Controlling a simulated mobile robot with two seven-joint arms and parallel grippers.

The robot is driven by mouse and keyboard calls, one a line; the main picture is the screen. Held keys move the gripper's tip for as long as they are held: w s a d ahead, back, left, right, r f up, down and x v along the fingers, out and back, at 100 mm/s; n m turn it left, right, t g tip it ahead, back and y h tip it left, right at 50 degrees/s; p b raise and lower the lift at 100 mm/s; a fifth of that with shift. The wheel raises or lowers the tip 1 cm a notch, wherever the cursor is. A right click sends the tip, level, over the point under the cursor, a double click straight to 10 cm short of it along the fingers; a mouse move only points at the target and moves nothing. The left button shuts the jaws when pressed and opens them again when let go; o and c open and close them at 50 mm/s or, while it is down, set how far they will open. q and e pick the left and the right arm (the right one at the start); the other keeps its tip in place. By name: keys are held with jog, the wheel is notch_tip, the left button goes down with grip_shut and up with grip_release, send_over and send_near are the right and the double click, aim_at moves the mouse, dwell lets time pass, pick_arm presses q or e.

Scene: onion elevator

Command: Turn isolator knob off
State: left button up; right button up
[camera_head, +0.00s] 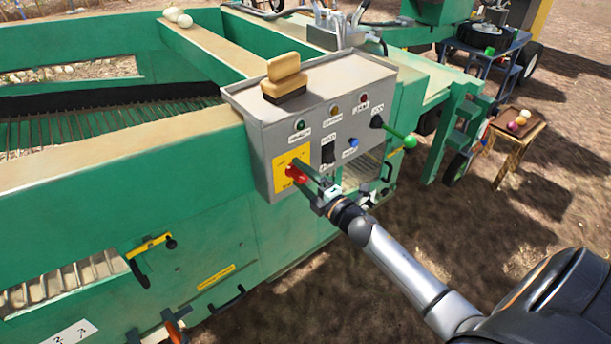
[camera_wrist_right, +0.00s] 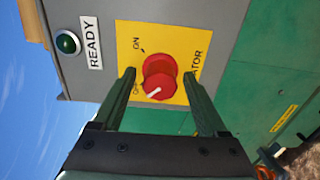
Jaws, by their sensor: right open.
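The isolator knob (camera_head: 295,174) is red and sits on a yellow plate (camera_head: 281,164) at the lower left of the grey control box (camera_head: 265,148). In the right wrist view the knob (camera_wrist_right: 160,77) shows a white pointer line slanting toward the lower left of the picture, away from the ON mark. The lettering on that lower-left side is partly unclear. My right gripper (camera_wrist_right: 160,80) is open, with one finger on each side of the knob. I cannot tell whether the fingers touch it. My left gripper is not in view.
A wooden brush (camera_head: 285,77) lies on top of the control box. A green ready lamp (camera_wrist_right: 68,43), a black switch (camera_head: 328,153), a blue button (camera_head: 353,143) and a green-ended lever (camera_head: 402,138) are close by on the panel.

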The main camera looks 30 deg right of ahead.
jog(key=s+d, duration=0.1)
jog(key=s, duration=1.1)
jog(key=shift+s+b, duration=0.25)
jog(key=shift+b, duration=0.15)
jog(key=s+a+f+m+g+p, duration=0.4)
jog(key=s+a+f+m+g, duration=0.5)
jog(key=s+a+f+m, duration=0.6)
jog(key=a+m, duration=0.2)
jog(key=a, duration=0.1)
jog(key=shift+a+f+y+p, duration=0.15)
jog(key=shift+a+y+p, duration=0.1)
jog(key=shift+y+p, duration=0.15)
jog(key=shift+c, duration=0.3)
